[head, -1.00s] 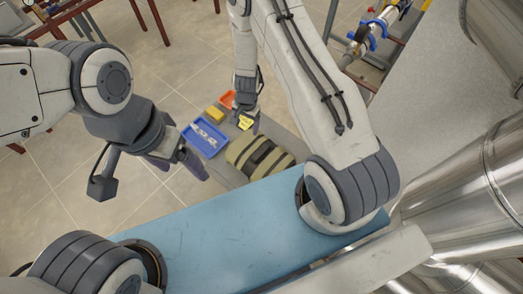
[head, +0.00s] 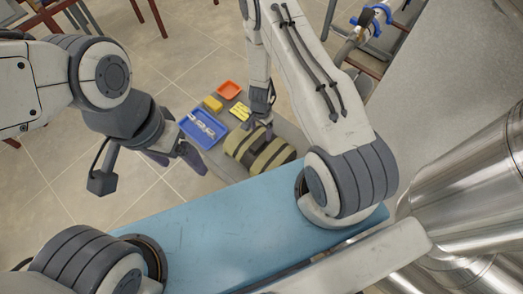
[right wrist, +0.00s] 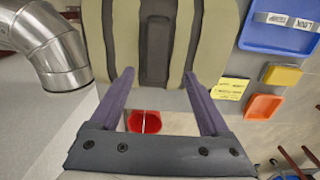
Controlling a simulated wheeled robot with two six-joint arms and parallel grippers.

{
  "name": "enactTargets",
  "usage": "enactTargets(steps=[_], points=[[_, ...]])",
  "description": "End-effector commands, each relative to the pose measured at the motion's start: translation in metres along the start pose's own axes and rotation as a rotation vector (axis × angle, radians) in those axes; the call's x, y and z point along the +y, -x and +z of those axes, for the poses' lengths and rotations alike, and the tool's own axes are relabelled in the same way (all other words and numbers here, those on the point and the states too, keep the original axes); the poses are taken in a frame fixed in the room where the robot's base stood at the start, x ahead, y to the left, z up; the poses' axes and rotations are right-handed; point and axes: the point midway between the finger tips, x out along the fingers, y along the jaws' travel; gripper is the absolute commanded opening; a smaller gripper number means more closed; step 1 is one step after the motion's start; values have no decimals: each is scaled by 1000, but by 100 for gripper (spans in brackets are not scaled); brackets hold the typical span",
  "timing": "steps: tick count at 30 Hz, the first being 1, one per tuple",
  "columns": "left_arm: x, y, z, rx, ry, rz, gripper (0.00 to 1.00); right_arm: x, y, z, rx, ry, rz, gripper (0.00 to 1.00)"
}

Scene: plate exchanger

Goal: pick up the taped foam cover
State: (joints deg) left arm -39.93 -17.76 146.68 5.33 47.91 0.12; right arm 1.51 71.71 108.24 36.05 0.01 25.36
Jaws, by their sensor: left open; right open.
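The taped foam cover (head: 246,147) is a rounded khaki piece with dark bands, lying on the grey surface in the head view. In the right wrist view the cover (right wrist: 108,30) fills the top middle, with a raised dark strip along its centre. My right gripper (head: 261,126) is at the cover's far edge in the head view. In the right wrist view its open fingers (right wrist: 159,73) reach toward the cover's near edge, with nothing held; contact cannot be told. My left gripper (head: 180,163) is open and empty, left of the cover.
A blue tray (head: 193,126), a yellow box (head: 212,104), an orange tray (head: 229,90) and a yellow sheet (head: 240,111) lie beside the cover. A red container (right wrist: 143,121) shows between my right fingers. Large metal pipes (head: 465,165) stand at the right.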

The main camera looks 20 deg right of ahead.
Motion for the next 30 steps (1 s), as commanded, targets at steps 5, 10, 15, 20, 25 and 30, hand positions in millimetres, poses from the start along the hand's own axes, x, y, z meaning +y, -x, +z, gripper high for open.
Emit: enactTargets(steps=[5,10,15,20,25,30], points=[[-2,-31,2,0,-2,0,81,2,-17,2,0,1,-1,80],[-4,-57,3,0,-2,0,81,5,-30,4,0,1,0,80],[-6,-76,4,0,-3,0,81,7,-44,6,0,1,0,80],[-6,-82,4,0,-3,0,81,7,-50,6,0,0,0,80],[-6,-81,4,0,-3,0,81,7,-49,6,0,0,0,80],[-6,-81,4,0,-3,0,81,7,-49,6,0,0,0,53]])
